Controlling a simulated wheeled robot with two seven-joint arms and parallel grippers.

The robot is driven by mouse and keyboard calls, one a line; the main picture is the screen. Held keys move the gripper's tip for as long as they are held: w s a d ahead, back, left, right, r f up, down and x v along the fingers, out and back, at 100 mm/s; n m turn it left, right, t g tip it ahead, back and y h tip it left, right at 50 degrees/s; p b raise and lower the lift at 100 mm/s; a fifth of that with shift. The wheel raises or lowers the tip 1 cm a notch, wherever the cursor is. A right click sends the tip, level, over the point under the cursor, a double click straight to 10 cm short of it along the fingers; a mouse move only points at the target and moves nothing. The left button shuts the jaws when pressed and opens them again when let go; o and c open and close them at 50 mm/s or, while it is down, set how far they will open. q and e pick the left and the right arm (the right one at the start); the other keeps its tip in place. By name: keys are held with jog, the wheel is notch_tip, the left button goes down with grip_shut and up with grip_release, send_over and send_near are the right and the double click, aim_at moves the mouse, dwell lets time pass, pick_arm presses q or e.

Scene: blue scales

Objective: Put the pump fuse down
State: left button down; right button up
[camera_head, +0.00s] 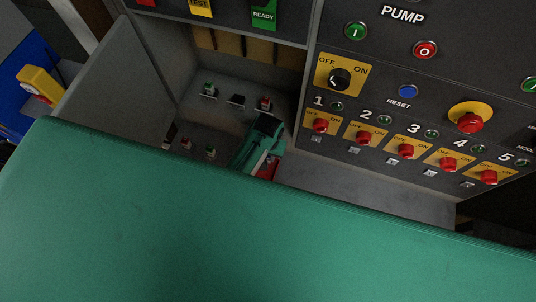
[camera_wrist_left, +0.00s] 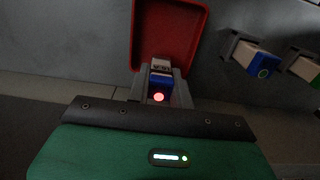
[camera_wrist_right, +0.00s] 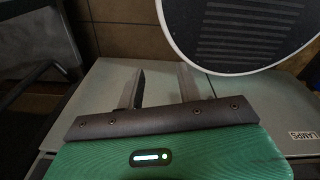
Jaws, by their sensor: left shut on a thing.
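My left gripper (camera_head: 262,150) reaches into the grey recess of the cabinet in the head view, largely hidden by its own green arm. In the left wrist view the left gripper (camera_wrist_left: 160,98) is shut on a small blue block with a glowing red light, which I take as the pump fuse (camera_wrist_left: 161,82). An open red cover or tray (camera_wrist_left: 168,35) lies just beyond it; its red edge also shows in the head view (camera_head: 268,168). I cannot tell whether the fuse touches it. My right gripper (camera_wrist_right: 160,88) is open and empty in the right wrist view.
A blue-ended block (camera_wrist_left: 264,65) and a green-ended one (camera_wrist_left: 305,68) stick out beside the fuse. Several small switches or fuses sit in the recess. The control panel (camera_head: 390,100) with red knobs stands right. A round-edged dark object (camera_wrist_right: 240,35) is beyond my right gripper.

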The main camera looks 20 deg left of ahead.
pick_arm(q)
jog(key=shift+f, duration=0.75)
jog(key=c, duration=1.2)
grip_release()
jog(key=shift+c, duration=0.2)
pick_arm(e)
jog(key=shift+a+r, duration=0.1)
jog(key=shift+a, duration=0.25)
pick_arm(q)
jog(key=shift+r, duration=0.55)
notch_tip(320, 180, up, 10)
jog(key=b, duration=0.3)
jog(key=shift+r, duration=0.65)
pick_arm(e)
notch_tip(320, 180, down, 4)
jog(key=shift+r, duration=0.2)
